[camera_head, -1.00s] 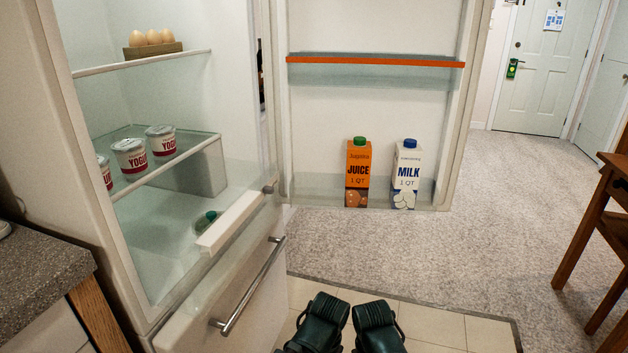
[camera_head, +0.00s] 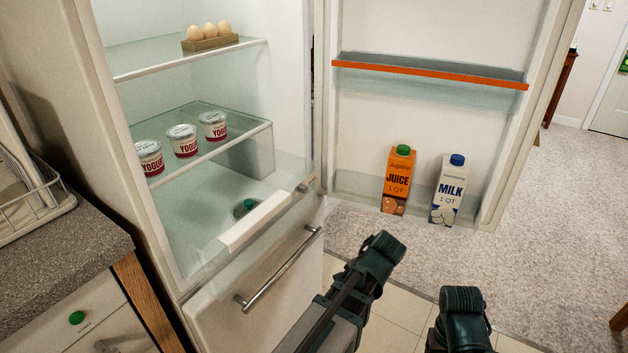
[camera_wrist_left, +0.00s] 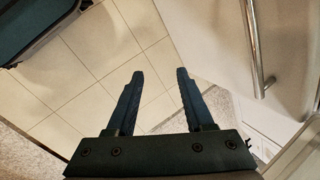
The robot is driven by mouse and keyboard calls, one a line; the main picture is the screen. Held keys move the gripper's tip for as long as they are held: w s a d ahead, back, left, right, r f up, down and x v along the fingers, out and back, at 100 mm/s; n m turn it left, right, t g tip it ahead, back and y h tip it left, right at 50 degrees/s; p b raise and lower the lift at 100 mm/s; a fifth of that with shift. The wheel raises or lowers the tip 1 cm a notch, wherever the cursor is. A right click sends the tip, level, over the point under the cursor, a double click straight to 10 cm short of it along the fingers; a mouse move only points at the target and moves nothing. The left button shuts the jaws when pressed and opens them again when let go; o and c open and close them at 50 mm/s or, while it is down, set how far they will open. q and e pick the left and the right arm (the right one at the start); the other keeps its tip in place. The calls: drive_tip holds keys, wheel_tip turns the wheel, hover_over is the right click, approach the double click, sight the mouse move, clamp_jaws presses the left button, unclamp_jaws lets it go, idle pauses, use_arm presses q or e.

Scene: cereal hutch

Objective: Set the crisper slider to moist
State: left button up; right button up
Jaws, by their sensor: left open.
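The crisper (camera_head: 235,268) is a clear compartment low in the open fridge, with a white strip (camera_head: 255,222) along its front. A small grey knob (camera_head: 303,187) sits near the strip's far end; I cannot tell whether it is the slider, and no moist marking is readable. My left gripper (camera_wrist_left: 160,74) is open and empty, above the floor tiles. In the head view my left arm's dark end (camera_head: 375,262) is right of the lower drawer, apart from the crisper. My right arm's dark end (camera_head: 461,315) is at the bottom; its jaws cannot be made out.
The lower drawer has a metal bar handle (camera_head: 280,268), also in the wrist view (camera_wrist_left: 257,55). Juice (camera_head: 397,180) and milk (camera_head: 448,190) stand in the open door. Yogurt cups (camera_head: 183,141) and eggs (camera_head: 209,32) are on shelves. A counter (camera_head: 60,245) is left; floor is free right.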

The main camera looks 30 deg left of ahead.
use_arm(q)
drive_tip(key=w+a+r+m+y, duration=0.4)
drive_tip(key=a+r+m+y, duration=0.15)
drive_tip(key=r, duration=0.25)
drive_tip(key=m+y, duration=0.8)
approach(306, 189)
drive_tip(key=shift+t, duration=0.4)
drive_tip(key=a, duration=0.9)
drive_tip(key=shift+w+a+f, duration=0.1)
drive_tip(key=shift+w+a, duration=0.05)
drive_tip(key=shift+a, duration=0.05)
clamp_jaws()
